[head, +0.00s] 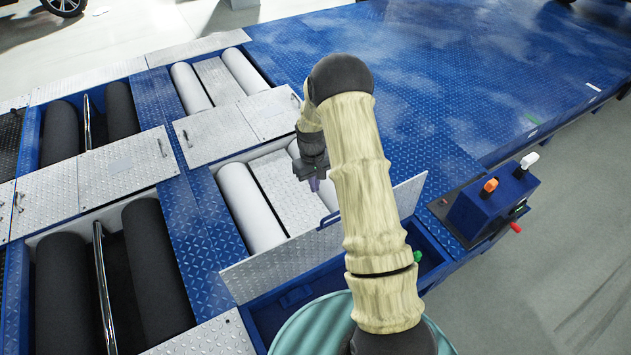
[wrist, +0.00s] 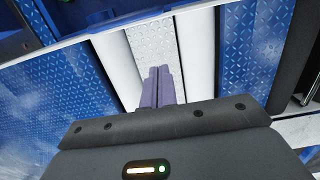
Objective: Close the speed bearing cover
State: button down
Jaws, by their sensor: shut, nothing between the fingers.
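The speed bearing cover (head: 280,267) is a light metal panel standing raised on its edge beside an open blue compartment (head: 425,243) in the head view. My arm hides its middle part, and a small handle (head: 328,220) shows near its top edge. My gripper (head: 314,186) hangs over the white rollers on the far side of the cover, apart from it. In the wrist view, my purple fingers (wrist: 162,87) are together and empty above a patterned metal plate between the rollers. A thin pale edge, probably the cover's, crosses the top left of the wrist view.
White rollers (head: 248,207) flank a patterned plate. Closed metal panels (head: 215,136) lie behind. A blue control box (head: 490,205) with orange and white knobs stands at the right. Dark rollers (head: 155,265) and a chrome bar lie left. The blue deck (head: 430,75) is clear.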

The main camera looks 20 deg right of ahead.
jog(key=s+f+p, duration=0.1)
jog(key=s+f, duration=0.3)
jog(key=f, duration=0.3)
jog(key=shift+s+d, duration=0.25)
jog(key=shift+d, duration=0.2)
